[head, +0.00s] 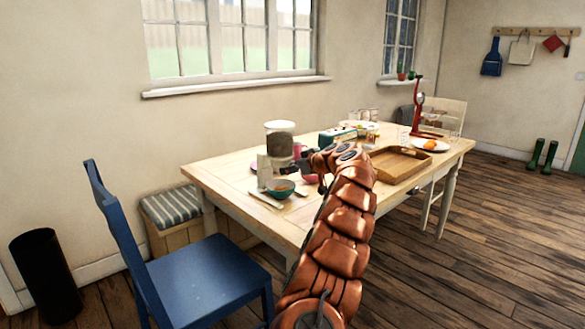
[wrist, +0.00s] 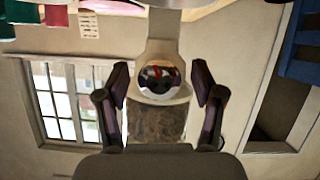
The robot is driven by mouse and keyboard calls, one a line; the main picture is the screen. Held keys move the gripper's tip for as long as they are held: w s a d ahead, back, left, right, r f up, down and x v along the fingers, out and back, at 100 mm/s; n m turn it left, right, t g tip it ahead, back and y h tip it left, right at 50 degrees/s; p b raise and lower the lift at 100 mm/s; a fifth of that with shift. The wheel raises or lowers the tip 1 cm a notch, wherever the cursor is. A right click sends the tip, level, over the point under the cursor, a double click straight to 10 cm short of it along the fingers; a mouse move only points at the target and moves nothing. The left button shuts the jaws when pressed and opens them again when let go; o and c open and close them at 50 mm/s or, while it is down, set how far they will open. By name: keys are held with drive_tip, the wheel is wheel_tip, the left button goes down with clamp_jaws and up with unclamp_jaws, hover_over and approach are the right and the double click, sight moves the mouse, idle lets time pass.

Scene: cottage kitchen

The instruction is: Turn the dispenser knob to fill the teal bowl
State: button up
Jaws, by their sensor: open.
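The dispenser (head: 280,145) stands on the table, a clear container with brown contents and a pale top. The teal bowl (head: 279,189) sits upright at its foot, near the table's front-left edge; its inside is too small to read. My gripper (head: 286,170) is beside the dispenser's lower part, above and to the right of the bowl. In the wrist view, which looks upside down, my open gripper (wrist: 159,82) has one finger on each side of the round shiny knob (wrist: 158,77). The brown contents (wrist: 157,122) show behind it. Finger contact with the knob cannot be told.
The wooden table (head: 232,178) also holds a wooden tray (head: 398,166), a teal-sided box (head: 337,136), a red stand (head: 418,105) and an orange item on a plate (head: 430,145). A blue chair (head: 208,280) stands in front at the left.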

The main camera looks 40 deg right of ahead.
drive_tip(key=c, duration=1.2)
drive_tip(key=shift+o, duration=0.2)
drive_tip(key=shift+p, duration=0.3)
drive_tip(key=m+y+p, duration=0.1)
drive_tip(key=m+p, duration=0.1)
drive_tip(key=p, duration=0.2)
drive_tip(key=shift+d+r+m+y, duration=0.1)
drive_tip(key=shift+r+m+y, duration=0.05)
drive_tip(key=shift+m+y, duration=0.25)
drive_tip(key=shift+m+y+p, duration=0.5)
drive_tip(key=shift+m+p, duration=0.1)
drive_tip(key=shift+p, duration=0.2)
